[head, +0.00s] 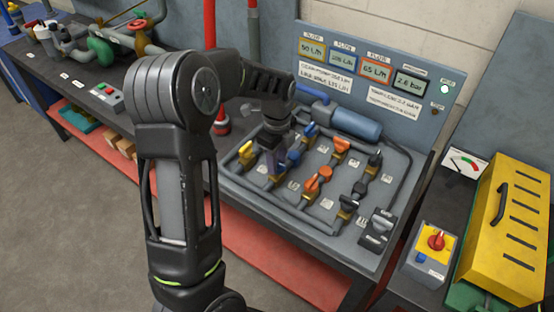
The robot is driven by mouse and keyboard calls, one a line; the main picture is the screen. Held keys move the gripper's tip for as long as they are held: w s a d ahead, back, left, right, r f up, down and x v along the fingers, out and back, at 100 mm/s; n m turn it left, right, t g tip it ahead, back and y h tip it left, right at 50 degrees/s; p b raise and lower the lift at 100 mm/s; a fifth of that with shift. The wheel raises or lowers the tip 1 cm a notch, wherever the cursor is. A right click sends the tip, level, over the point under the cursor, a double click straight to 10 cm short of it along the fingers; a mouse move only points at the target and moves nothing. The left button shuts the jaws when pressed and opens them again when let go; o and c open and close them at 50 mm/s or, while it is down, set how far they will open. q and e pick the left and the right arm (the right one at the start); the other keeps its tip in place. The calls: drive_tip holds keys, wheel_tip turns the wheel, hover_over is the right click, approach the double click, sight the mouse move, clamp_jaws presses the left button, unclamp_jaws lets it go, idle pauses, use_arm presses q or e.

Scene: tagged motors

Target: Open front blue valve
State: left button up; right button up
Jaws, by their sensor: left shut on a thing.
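A grey valve panel (262,199) with pipes and coloured valve handles lies on the bench. My left arm reaches over it from the lower left. My left gripper (279,159) points down at the panel's left part and is shut on the front blue valve (293,155), whose handle is mostly hidden by the fingers. The exact angle of that handle cannot be told. Behind it is another blue valve (310,130). My right gripper is not in view.
Close by are a yellow valve (246,153), two orange valves (319,178) and black valves (358,188). An upright board with readouts (374,70) stands behind.

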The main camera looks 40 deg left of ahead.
use_arm(q)
clamp_jaws()
drive_tip(key=shift+n, duration=0.5)
drive_tip(key=n+b, duration=0.1)
drive_tip(key=n, duration=0.2)
drive_tip(key=n+b, duration=0.1)
drive_tip(key=n, duration=0.8)
drive_tip(key=shift+n+b, duration=0.4)
drive_tip(key=shift+n, duration=2.1)
